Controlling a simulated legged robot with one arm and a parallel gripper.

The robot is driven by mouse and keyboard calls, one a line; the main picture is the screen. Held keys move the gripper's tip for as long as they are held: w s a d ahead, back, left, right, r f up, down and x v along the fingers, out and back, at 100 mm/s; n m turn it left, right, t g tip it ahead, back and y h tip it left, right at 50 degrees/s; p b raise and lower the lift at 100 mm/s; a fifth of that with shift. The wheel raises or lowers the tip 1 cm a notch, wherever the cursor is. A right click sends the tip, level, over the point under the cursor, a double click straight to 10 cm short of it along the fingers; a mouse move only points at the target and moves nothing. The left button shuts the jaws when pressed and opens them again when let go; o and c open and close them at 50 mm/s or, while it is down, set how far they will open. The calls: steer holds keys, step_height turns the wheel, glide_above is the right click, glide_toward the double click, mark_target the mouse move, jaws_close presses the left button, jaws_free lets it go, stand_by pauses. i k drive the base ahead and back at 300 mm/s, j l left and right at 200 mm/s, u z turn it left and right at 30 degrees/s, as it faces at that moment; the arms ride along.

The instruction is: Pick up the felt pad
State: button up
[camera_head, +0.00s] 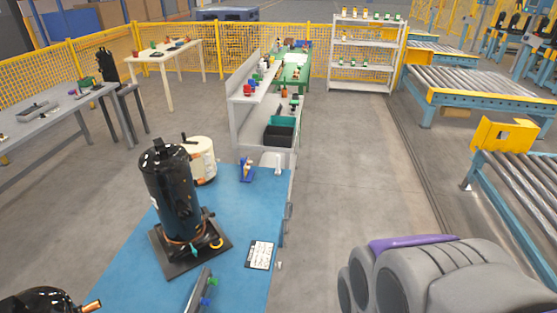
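A black compressor (173,195) stands upright on a dark flat square piece (165,262) on the blue tabletop (140,285). This dark piece may be the felt pad, but I cannot tell whether it is felt or a base plate. The compressor covers most of its middle. No other thing in view is clearly a felt pad. A grey and purple part of my own arm fills the lower right, beside the blue table. My gripper's fingers do not show.
A white printed card (260,254), a blue stand (246,170) and a cream cylinder (202,160) are on the blue table. Another black compressor (38,300) is cut off at lower left. Roller conveyors (480,85) line the right. The floor (345,175) right of the table is clear.

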mark_target(277, 172)
steer(key=i+l+z, duration=0.35)
steer(key=i, duration=0.4)
steer(key=i+z, duration=0.35)
steer(key=i, duration=0.4)
steer(key=i+l+u, duration=0.1)
steer(key=i+u, duration=0.3)
steer(key=i, duration=0.15)
steer(key=i+l+u, duration=0.8)
steer(key=i, duration=0.2)
steer(key=i+l+u, duration=0.45)
steer(key=l+u, duration=0.2)
steer(key=i+l+u, duration=0.15)
steer(key=l+u, duration=0.2)
steer(key=l, duration=0.1)
